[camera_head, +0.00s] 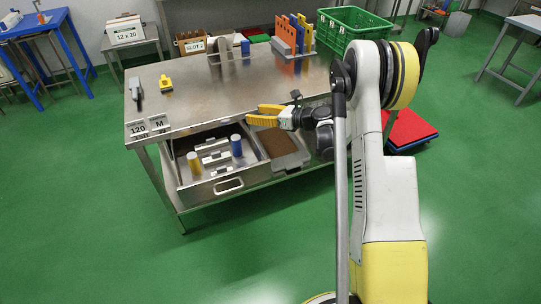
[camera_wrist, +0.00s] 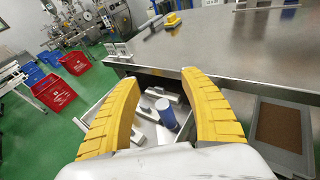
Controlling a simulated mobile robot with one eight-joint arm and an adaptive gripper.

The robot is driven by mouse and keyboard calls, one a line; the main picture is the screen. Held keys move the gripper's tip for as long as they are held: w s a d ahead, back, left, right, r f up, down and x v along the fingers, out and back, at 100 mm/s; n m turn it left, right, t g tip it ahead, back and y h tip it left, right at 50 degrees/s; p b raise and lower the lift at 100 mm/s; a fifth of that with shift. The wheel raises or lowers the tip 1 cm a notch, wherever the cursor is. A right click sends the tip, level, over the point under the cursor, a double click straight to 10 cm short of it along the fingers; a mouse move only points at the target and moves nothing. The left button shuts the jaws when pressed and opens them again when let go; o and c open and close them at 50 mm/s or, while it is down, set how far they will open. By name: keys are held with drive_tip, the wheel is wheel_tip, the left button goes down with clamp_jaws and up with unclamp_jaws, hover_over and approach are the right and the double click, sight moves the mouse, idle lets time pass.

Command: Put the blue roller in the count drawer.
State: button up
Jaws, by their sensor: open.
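The blue roller (camera_head: 236,146) stands upright in the open metal drawer (camera_head: 229,186) under the steel table, toward the drawer's right side. It also shows in the wrist view (camera_wrist: 165,114), between my fingers but farther off. A yellow roller (camera_head: 194,163) stands at the left of the same drawer, with several grey and white pieces between them. My gripper (camera_head: 262,114) is open, with yellow fingers, at the table's front edge, above and apart from the blue roller. Its fingers (camera_wrist: 160,82) are spread and empty in the wrist view. I cannot read any name on the drawer.
The steel tabletop (camera_head: 205,96) holds a yellow tool (camera_head: 166,83), a grey tool (camera_head: 136,89) and signs "120" (camera_head: 138,129) and "M" (camera_head: 160,124). A tray with a brown surface (camera_head: 276,143) lies right of the drawer. A green crate (camera_head: 353,27) stands at the back right.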

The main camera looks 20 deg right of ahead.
wheel_tip(320, 180, up, 24)
drive_tip(key=w+m+t+h, duration=0.1)
drive_tip(key=m+t+h, duration=0.3)
drive_tip(key=m+t, duration=0.55)
drive_tip(key=s+d+r+m+g+h, duration=0.3)
drive_tip(key=s+r+m+h, duration=0.5)
drive_tip(key=m, duration=0.8)
drive_tip(key=s+a+f+m+g, duration=0.3)
drive_tip(key=s+a+f+m, duration=0.1)
drive_tip(key=s, duration=0.6)
drive_tip(key=s+a+f+m+g+y, duration=0.1)
drive_tip(key=s+a+f+m+g, duration=0.2)
drive_tip(key=s+f+m, duration=0.4)
drive_tip(key=s+a+f+m+g+y, duration=0.1)
drive_tip(key=s+a+f+m+g, duration=0.3)
drive_tip(key=s, duration=1)
wheel_tip(320, 180, down, 4)
drive_tip(key=shift+s+a+r+m+g, duration=0.1)
drive_tip(key=shift+s+a+m+g, duration=0.2)
drive_tip(key=shift+m+g, duration=0.5)
drive_tip(key=shift+t, duration=0.25)
